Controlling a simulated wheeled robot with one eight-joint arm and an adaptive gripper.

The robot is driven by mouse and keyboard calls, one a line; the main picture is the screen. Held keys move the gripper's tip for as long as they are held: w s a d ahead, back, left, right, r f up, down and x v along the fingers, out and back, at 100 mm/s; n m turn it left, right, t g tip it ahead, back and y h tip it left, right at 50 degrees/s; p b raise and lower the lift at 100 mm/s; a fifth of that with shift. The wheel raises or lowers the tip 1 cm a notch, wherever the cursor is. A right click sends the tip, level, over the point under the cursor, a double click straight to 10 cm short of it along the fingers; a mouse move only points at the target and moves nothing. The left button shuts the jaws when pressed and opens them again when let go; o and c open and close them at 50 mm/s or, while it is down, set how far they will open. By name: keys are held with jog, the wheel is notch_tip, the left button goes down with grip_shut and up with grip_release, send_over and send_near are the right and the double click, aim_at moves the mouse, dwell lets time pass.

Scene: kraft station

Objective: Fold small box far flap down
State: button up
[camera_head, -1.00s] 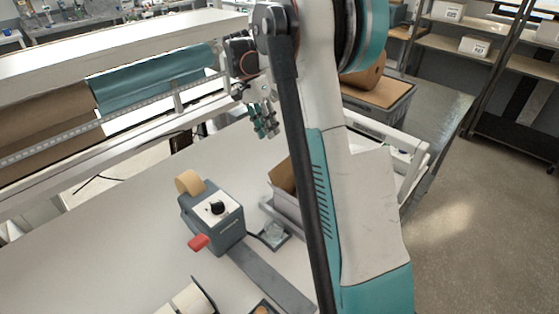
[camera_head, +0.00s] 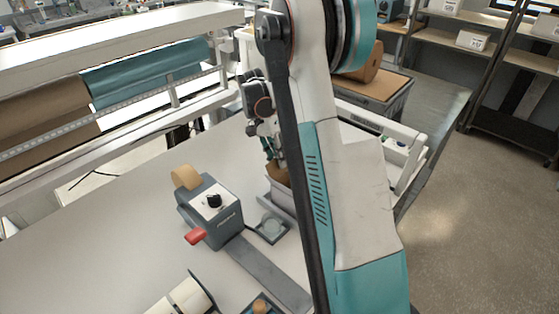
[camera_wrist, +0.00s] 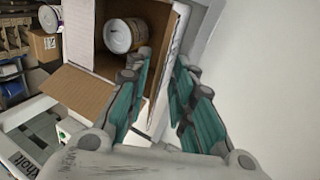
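The small box is open, white outside and brown inside. In the head view the small box (camera_head: 280,196) is partly hidden behind my arm. In the wrist view the box (camera_wrist: 91,60) shows from above, with a white can (camera_wrist: 119,35) inside. One brown flap (camera_wrist: 80,100) is spread outward at the lower left. Another flap or wall edge (camera_wrist: 181,26) stands at the right and runs down between my fingers. My gripper (camera_wrist: 165,64) is open, with its fingers apart over this edge; contact cannot be told. In the head view my gripper (camera_head: 273,155) is just above the box.
A tape dispenser (camera_head: 212,212) with a red handle stands left of the box. A small grey tray (camera_head: 270,226) lies between them. A paper roll (camera_head: 183,297) is at the front. The table (camera_head: 105,235) is clear at left.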

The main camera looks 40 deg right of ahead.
jog(key=shift+s+f, duration=0.15)
jog(key=shift+f, duration=0.25)
jog(key=shift+c, duration=0.4)
grip_shut()
